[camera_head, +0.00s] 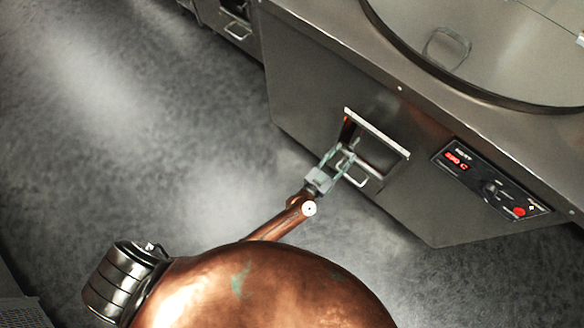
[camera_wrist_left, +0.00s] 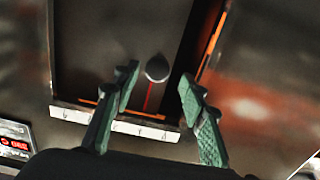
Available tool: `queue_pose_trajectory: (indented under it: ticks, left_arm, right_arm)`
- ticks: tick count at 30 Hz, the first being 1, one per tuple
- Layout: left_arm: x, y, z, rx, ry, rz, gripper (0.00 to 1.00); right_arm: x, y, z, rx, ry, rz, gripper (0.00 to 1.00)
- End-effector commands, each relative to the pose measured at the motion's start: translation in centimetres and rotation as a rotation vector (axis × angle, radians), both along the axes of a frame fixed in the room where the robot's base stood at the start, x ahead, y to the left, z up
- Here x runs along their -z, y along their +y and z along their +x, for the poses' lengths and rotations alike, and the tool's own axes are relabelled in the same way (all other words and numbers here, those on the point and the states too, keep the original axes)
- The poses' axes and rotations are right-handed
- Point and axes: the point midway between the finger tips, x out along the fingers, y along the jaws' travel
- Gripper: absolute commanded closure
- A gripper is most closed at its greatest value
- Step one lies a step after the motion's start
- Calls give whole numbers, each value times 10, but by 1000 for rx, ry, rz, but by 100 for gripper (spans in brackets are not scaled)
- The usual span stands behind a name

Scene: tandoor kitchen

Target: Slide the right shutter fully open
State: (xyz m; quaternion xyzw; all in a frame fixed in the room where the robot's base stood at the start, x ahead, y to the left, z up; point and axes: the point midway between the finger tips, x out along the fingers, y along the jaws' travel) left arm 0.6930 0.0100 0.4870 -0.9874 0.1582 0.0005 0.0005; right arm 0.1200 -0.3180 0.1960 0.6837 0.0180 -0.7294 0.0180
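The shutter (camera_head: 378,158) is a dark panel in a recess on the tandoor's steel front, below a pale strip (camera_head: 376,133). It also shows in the left wrist view (camera_wrist_left: 105,50), with a red line and a rounded grey knob (camera_wrist_left: 157,68). An orange-lit gap (camera_wrist_left: 208,45) runs along the panel's right side in that view. My left gripper (camera_head: 350,151) is at the recess. Its green fingers are spread on either side of the knob in the left wrist view (camera_wrist_left: 158,76), and look clear of it. I cannot tell the exact depth. My right gripper is out of view.
A control panel (camera_head: 490,182) with a red readout sits right of the recess in the head view. A large round lid (camera_head: 490,40) with a handle covers the tandoor top. Grey floor (camera_head: 120,130) to the left is clear.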

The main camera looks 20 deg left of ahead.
Motion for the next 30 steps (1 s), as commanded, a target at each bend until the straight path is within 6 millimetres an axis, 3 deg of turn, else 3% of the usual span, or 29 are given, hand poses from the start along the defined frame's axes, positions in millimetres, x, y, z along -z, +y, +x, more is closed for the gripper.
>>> queue_pose_trajectory:
  ticks: [6,14,30]
  left_arm:
    - [0,14,-39,0,7,2,61]
    - [36,41,-60,9,107,52,61]
    - [101,92,-122,18,315,129,61]
  right_arm:
    - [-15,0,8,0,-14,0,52]
    - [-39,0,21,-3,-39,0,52]
    - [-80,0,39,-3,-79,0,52]
